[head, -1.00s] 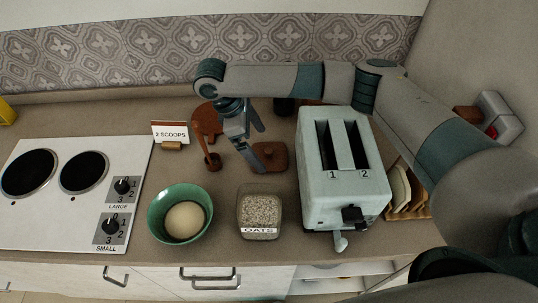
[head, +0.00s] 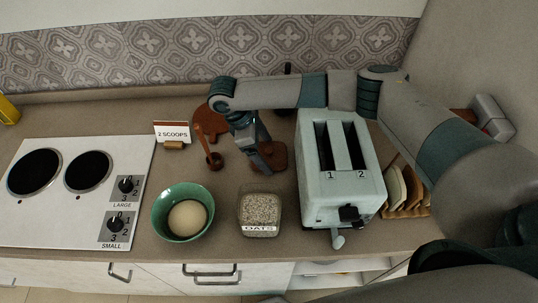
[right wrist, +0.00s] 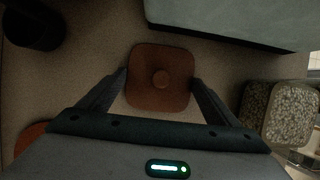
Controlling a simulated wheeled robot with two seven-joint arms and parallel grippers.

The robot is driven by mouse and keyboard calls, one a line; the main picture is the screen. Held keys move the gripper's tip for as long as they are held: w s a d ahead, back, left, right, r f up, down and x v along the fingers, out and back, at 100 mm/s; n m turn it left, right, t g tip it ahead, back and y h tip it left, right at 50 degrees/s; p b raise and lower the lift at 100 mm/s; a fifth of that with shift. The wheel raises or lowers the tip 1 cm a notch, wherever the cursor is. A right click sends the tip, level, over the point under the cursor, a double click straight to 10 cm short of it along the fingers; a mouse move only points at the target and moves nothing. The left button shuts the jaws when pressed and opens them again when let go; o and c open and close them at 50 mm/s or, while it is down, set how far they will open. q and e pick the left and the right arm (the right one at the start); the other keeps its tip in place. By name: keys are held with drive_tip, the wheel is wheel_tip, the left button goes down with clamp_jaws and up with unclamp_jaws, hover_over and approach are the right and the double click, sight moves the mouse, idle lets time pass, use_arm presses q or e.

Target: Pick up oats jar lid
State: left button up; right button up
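The oats jar lid is a brown, rounded-square wooden lid (head: 279,153) with a round knob, lying on the counter behind the oats jar (head: 260,212). In the right wrist view the lid (right wrist: 160,95) lies between the fingertips. My right gripper (head: 262,158) is right at the lid and hides part of it in the head view. In the right wrist view my right gripper (right wrist: 161,82) is open, one finger on each side of the lid. I cannot tell whether they touch it. The jar is open, with oats showing inside. My left gripper is not in view.
A white two-slot toaster (head: 341,180) stands right of the lid. A wooden scoop (head: 214,157) and a "2 SCOOPS" card (head: 172,132) are to the left. A green bowl (head: 168,220) holding something pale stands beside the jar. A cooktop (head: 75,210) is far left.

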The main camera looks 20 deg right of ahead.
drive_tip(key=c, duration=0.4)
drive_tip(key=shift+r, duration=0.1)
drive_tip(key=shift+r+b, duration=0.3)
drive_tip(key=shift+r, duration=0.2)
wheel_tip(320, 180, up, 8)
drive_tip(key=shift+f+b, duration=0.2)
drive_tip(key=shift+b, duration=0.95)
drive_tip(key=shift+r, duration=0.65)
